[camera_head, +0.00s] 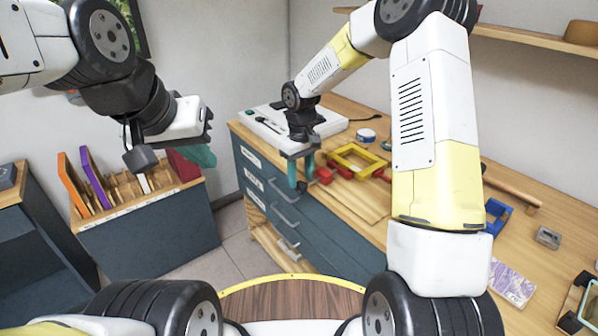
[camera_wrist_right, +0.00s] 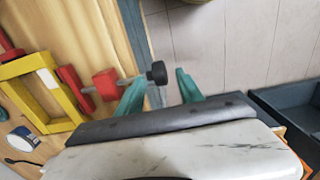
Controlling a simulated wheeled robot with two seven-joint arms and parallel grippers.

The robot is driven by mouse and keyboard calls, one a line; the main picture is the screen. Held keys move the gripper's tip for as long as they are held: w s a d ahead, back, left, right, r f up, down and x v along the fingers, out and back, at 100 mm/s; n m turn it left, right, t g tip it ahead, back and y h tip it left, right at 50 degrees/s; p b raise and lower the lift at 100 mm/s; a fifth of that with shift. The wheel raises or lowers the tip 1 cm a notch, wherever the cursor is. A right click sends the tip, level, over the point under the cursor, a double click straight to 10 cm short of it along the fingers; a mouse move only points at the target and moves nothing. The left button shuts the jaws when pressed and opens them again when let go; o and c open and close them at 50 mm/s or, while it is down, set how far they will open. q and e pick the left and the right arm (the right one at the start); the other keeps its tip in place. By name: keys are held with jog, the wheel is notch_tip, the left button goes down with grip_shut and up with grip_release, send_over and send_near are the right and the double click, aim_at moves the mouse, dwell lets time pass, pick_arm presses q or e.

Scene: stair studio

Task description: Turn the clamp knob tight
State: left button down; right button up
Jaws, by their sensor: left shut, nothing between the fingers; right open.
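The clamp's black knob (camera_wrist_right: 157,73) sits at the end of a grey screw rod (camera_wrist_right: 132,80) that runs through a red block (camera_wrist_right: 105,84). In the right wrist view the knob appears between the teal fingertips of my open right gripper (camera_wrist_right: 160,80); contact cannot be told. In the head view my right gripper (camera_head: 301,172) points down at the bench edge, left of the clamp's red block (camera_head: 323,175). The knob is hard to make out there. My left gripper (camera_head: 203,157) is shut and empty, out in front of the rack at the left.
A yellow frame (camera_head: 343,161) with red pieces lies on the wooden bench (camera_head: 352,200). A white case (camera_head: 325,122) stands behind my right gripper. A blue drawer cabinet (camera_head: 262,170) is below. A rack of boards (camera_head: 150,215) stands left. Clear floor (camera_head: 236,250) lies between.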

aim_at(300, 183)
jog(key=shift+f, duration=1.75)
jog(key=shift+c, duration=0.2)
grip_shut()
jog(key=shift+a, duration=0.1)
jog(key=shift+s, duration=0.15)
